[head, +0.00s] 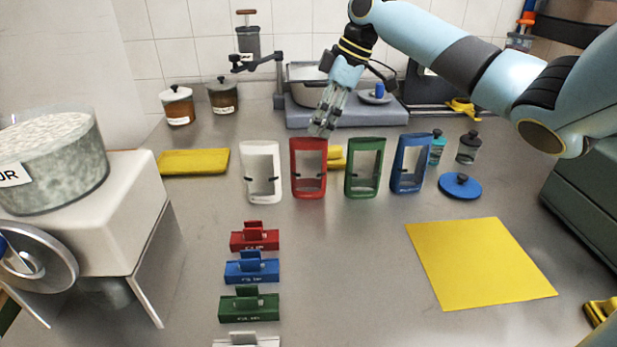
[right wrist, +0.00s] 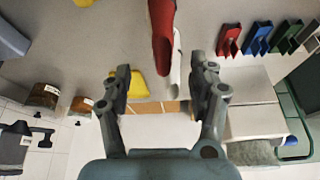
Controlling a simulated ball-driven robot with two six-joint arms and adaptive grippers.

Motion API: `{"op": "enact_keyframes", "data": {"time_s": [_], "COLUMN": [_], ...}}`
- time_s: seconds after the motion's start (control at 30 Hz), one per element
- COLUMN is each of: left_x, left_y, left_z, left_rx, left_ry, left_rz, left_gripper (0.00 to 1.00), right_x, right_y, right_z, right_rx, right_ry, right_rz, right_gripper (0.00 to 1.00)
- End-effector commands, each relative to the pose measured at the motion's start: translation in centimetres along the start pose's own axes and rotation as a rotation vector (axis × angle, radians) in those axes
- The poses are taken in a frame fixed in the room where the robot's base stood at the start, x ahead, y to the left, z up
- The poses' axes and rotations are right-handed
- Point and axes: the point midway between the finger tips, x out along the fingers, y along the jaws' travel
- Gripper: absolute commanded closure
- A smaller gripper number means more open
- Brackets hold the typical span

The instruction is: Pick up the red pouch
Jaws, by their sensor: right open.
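The red pouch (head: 308,190) stands upright on the grey counter, a frame-like pouch with a clear window, between a white pouch (head: 262,189) and a green pouch (head: 363,190). A blue pouch (head: 411,182) stands at the right end of the row. My right gripper (head: 321,128) points down just above and behind the red pouch's top edge. In the right wrist view the gripper (right wrist: 160,98) is open and empty, and the red pouch (right wrist: 162,35) shows edge-on ahead of its fingers, the white one partly behind it. My left gripper is not in view.
Red (head: 255,241), blue (head: 251,271), green (head: 248,307) and white (head: 246,342) clips line the front. A yellow mat (head: 480,262) lies front right and a yellow cloth (head: 193,162) back left. Jars (head: 178,105) and a grey platform (head: 345,112) stand behind.

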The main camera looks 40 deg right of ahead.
Motion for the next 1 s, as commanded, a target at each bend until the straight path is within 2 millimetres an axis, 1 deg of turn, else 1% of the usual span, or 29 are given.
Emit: {"op": "enact_keyframes", "data": {"time_s": [0.03, 0.17, 0.4, 0.47, 0.57, 0.77, 1.0], "left_x": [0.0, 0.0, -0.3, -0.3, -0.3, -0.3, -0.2], "left_y": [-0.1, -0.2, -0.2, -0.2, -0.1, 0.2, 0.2], "left_z": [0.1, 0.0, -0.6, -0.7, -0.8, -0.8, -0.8], "left_rx": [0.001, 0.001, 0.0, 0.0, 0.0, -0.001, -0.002], "left_ry": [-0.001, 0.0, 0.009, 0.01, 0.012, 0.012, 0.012], "left_rz": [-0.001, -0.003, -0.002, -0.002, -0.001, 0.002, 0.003], "left_gripper": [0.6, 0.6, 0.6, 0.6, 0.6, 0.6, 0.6], "right_x": [0.6, 1.5, 5.1, 5.8, 6.3, 6.3, 6.3], "right_y": [0.0, -0.1, -0.6, -0.5, -0.5, -0.5, -0.5], "right_z": [0.0, -0.1, -0.4, -0.3, -0.3, -0.3, -0.3], "right_rx": [0.001, 0.001, 0.002, 0.002, 0.001, 0.0, 0.0], "right_ry": [0.0, 0.0, 0.001, 0.0, -0.001, -0.002, -0.002], "right_rz": [-0.002, -0.002, -0.002, -0.002, 0.0, 0.0, 0.0], "right_gripper": [0.4, 0.4, 0.4, 0.4, 0.4, 0.4, 0.72]}}
